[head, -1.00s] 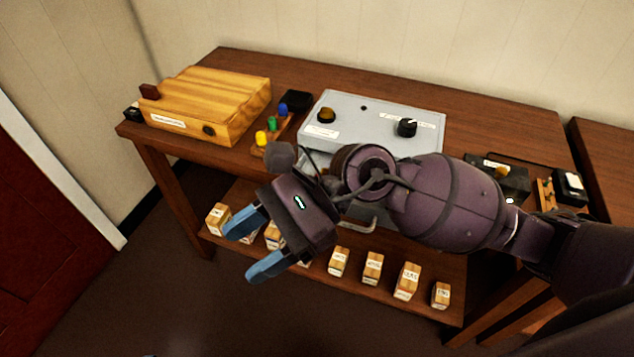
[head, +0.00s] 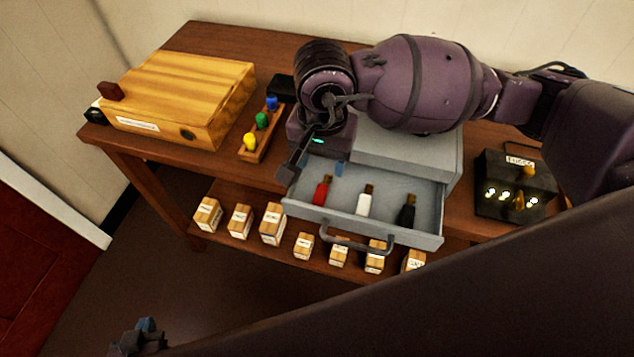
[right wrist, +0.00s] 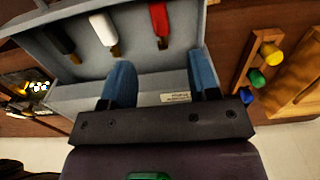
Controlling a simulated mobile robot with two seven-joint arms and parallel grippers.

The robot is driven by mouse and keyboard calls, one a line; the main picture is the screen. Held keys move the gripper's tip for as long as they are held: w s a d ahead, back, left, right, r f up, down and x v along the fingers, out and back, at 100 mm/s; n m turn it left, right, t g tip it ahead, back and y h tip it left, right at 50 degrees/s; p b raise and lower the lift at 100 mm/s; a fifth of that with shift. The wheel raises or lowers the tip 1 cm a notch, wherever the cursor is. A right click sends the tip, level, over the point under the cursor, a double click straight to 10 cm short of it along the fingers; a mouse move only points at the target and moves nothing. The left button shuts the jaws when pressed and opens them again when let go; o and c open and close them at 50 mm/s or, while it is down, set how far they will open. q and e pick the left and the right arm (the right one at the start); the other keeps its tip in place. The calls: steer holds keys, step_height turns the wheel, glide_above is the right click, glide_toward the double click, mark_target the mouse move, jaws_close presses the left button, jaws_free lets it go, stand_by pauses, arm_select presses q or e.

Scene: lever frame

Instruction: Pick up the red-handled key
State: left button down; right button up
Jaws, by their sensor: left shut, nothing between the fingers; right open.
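The red-handled key (head: 322,190) lies in the open grey drawer (head: 429,222), at its left end, with its brass end toward the back. A white-handled key (head: 363,203) and a black-handled key (head: 407,214) lie to its right. My right gripper (head: 316,170) is over the drawer's back left part, open and empty. In the right wrist view its blue fingers (right wrist: 160,68) are spread, and the red-handled key (right wrist: 159,20) shows beyond the gap, apart from them. My left gripper (head: 145,328) is at the bottom left edge, shut and empty, partly cut off.
The drawer's grey box (head: 400,155) stands on the wooden table. A wooden box (head: 185,90) and a rack with coloured pegs (head: 255,146) are to the left. A black box with lit lamps (head: 510,190) is to the right. Labelled blocks (head: 272,224) stand on the lower shelf.

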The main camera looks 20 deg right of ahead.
mark_target(321, 192)
steer(key=f, duration=0.3)
steer(key=shift+s+f, duration=0.25)
steer(key=shift+f, duration=0.85)
steer(key=f, duration=0.3)
steer(key=shift+w+f, duration=0.2)
steer(key=shift+f, duration=0.45)
steer(key=shift+c, duration=0.4)
steer(key=c, duration=0.9)
arm_select(q)
steer(key=shift+s+f, duration=0.35)
arm_select(e)
steer(key=shift+c, duration=0.2)
